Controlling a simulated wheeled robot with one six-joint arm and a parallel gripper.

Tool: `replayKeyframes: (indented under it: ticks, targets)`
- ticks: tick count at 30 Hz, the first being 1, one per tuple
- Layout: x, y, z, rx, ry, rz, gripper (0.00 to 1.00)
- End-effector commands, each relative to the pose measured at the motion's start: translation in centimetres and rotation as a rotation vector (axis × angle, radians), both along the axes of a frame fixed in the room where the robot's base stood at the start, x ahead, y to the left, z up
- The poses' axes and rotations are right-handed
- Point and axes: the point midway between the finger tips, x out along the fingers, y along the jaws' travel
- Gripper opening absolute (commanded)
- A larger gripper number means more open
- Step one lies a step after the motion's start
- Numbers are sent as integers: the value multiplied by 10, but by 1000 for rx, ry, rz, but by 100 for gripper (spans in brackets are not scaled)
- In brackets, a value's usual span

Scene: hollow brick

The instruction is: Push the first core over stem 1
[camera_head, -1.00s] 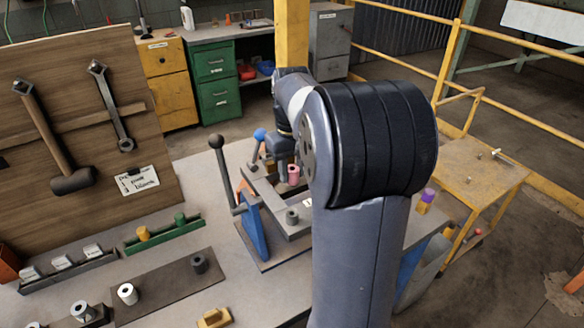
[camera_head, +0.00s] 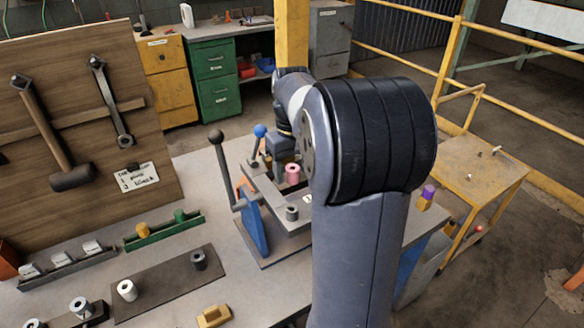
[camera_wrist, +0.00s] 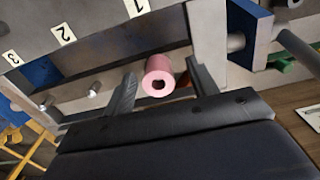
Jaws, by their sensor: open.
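A pink core (camera_wrist: 160,66) with a dark hole in its end stands between the two fingers of my gripper (camera_wrist: 160,72) in the wrist view. The fingers are open, with a gap showing on each side of the core. The core also shows in the head view (camera_head: 292,174), on the grey fixture (camera_head: 285,228). The label 1 (camera_wrist: 137,7) is near the core. Stem 1 itself is not visible, so I cannot tell how far the core is over it. Bare metal stems show near label 2 (camera_wrist: 63,34) and label 3 (camera_wrist: 12,57).
A grey core (camera_head: 292,213) stands on the fixture's near side. A black-knobbed lever (camera_head: 222,168) and a blue-knobbed lever (camera_head: 260,132) rise beside it. More cores stand on a dark plate (camera_head: 165,285). A green rack (camera_head: 165,232) holds yellow and green pieces.

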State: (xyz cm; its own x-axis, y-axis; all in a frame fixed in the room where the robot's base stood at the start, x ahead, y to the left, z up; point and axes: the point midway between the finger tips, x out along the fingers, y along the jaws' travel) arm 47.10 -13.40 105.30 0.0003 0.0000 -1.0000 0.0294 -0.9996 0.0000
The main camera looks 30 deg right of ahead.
Motion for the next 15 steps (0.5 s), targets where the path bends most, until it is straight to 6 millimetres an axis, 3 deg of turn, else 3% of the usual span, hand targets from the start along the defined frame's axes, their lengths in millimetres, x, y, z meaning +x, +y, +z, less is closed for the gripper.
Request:
replayKeyframes:
  ticks: [7,15]
  targets:
    - [1,0,14,-1,-3,0,55]
    - [1,0,68,-1,-3,0,55]
